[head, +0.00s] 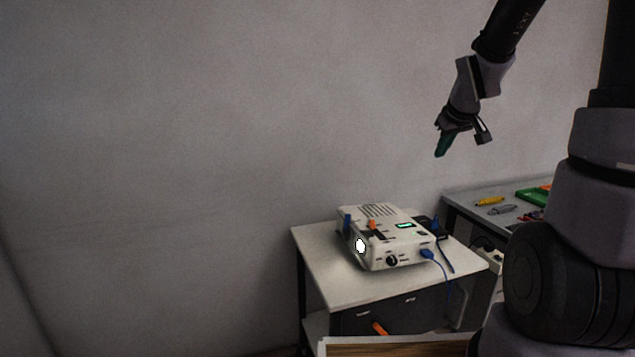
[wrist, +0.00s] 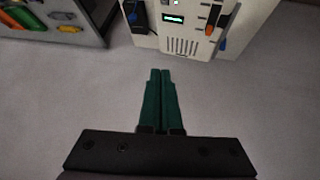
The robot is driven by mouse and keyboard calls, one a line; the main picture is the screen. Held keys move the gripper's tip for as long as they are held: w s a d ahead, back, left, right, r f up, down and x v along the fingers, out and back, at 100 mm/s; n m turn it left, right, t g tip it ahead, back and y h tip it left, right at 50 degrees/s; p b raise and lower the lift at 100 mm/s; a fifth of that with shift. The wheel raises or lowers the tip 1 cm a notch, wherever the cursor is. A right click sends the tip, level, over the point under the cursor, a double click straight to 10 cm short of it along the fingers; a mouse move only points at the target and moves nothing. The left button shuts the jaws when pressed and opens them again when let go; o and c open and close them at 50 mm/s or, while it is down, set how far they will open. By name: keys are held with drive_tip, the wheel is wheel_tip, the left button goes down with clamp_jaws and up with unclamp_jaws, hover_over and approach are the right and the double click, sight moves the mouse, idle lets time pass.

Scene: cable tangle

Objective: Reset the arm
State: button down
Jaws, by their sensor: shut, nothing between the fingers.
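My gripper (head: 441,146) hangs in the air above and to the right of a white device in the head view, pointing down and slightly left. In the wrist view its two green fingers (wrist: 160,73) lie side by side, shut, with nothing held. The white device (head: 383,247) stands on a small light-topped table (head: 335,279). It has a green-lit display, a dark knob and a blue plug with a blue cable (head: 442,270). The device also shows at the top of the wrist view (wrist: 184,45), apart from the fingers.
A second bench (head: 474,201) at the right holds a yellow tool (head: 490,201), a grey tool and a green tray (head: 533,195). A wooden-topped surface (head: 400,349) is at the bottom. The wall behind is bare, and the air around my gripper is clear.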

drive_tip(key=s+a+r+m+y, duration=0.1)
drive_tip(key=s+a+r+m, duration=0.1)
drive_tip(key=s, duration=0.5)
drive_tip(key=s+a+r+m, duration=0.2)
drive_tip(key=s+r, duration=0.3)
drive_tip(key=s, duration=0.3)
drive_tip(key=s+a+r+m+y, duration=0.1)
drive_tip(key=s+a+r+m, duration=0.1)
drive_tip(key=s, duration=0.6)
wheel_tip(320, 180, up, 2)
drive_tip(key=shift+s+a+r+m+g+y, duration=0.15)
drive_tip(key=shift+a+m+g+y, duration=0.2)
drive_tip(key=shift+a, duration=0.25)
